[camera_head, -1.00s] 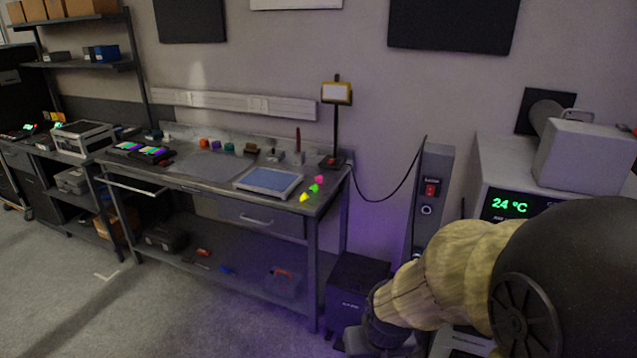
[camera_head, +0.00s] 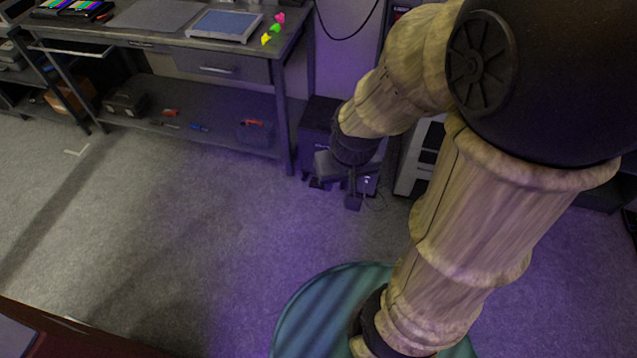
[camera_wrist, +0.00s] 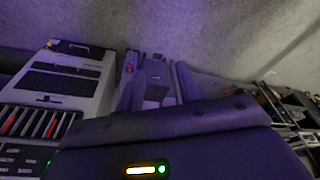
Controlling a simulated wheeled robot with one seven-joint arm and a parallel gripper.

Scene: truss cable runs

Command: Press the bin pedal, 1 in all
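The bin (camera_head: 313,128) is a dark box on the floor beside the right end of the workbench. My gripper (camera_head: 337,190) is low in front of the bin, close to the floor, and hides part of its front. Small dark parts show around the gripper and the bin's lower edge. I cannot separate the pedal from them or tell whether the gripper touches it. Whether the fingers are open or shut is unclear.
The workbench (camera_head: 228,108) with a lower shelf stands left of the bin. A pale cabinet (camera_head: 420,155) stands close on its right, partly behind my arm. A dark cable (camera_head: 345,36) hangs above the bin.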

